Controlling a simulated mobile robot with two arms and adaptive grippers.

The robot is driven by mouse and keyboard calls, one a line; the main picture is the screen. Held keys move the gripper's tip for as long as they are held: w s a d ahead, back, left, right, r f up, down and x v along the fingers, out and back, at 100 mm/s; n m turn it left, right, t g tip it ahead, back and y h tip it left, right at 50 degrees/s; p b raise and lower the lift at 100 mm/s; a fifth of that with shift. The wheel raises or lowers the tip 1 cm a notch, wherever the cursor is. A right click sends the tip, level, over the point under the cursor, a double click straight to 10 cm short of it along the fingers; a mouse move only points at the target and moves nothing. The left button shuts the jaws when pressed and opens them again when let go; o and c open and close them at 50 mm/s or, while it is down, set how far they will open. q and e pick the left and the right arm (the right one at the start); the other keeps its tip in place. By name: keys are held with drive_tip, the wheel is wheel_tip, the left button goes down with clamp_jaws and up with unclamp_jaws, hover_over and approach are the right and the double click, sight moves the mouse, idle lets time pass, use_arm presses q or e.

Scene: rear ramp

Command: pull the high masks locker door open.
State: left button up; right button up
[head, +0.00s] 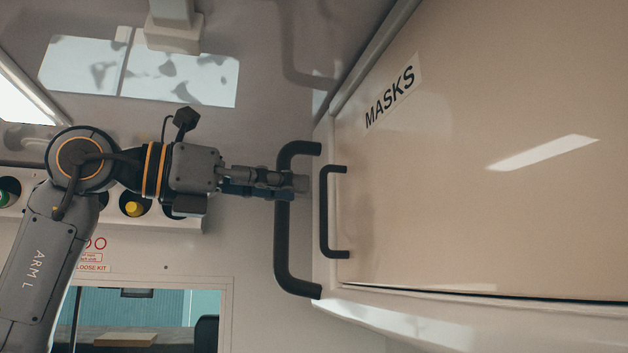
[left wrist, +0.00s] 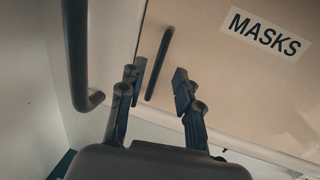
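The beige masks locker door (head: 470,170) fills the right of the head view, with a "MASKS" label (head: 391,97); it appears shut. Its black bar handle (head: 325,212) stands near the door's left edge. My left gripper (head: 298,184) points at this handle from the left, a little short of it in the head view. In the left wrist view the gripper (left wrist: 157,82) is open, its two dark fingers apart. The door handle (left wrist: 158,62) shows between and beyond the fingertips, and nothing is held. My right gripper is out of both views.
A larger black grab bar (head: 283,230) stands left of the locker; the left gripper overlaps it in the head view. It also shows in the left wrist view (left wrist: 77,60). A rack with coloured round items (head: 133,208) and a window are behind my arm.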

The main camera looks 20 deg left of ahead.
sight(321, 192)
use_arm(q)
drive_tip(key=p+x, duration=0.1)
drive_tip(key=x, duration=0.3)
drive_tip(key=shift+w+d, duration=0.25)
drive_tip(key=shift+d, duration=0.05)
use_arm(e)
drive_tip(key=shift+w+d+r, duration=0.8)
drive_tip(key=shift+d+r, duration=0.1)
use_arm(q)
drive_tip(key=shift+w, duration=0.1)
drive_tip(key=c, duration=0.7)
clamp_jaws()
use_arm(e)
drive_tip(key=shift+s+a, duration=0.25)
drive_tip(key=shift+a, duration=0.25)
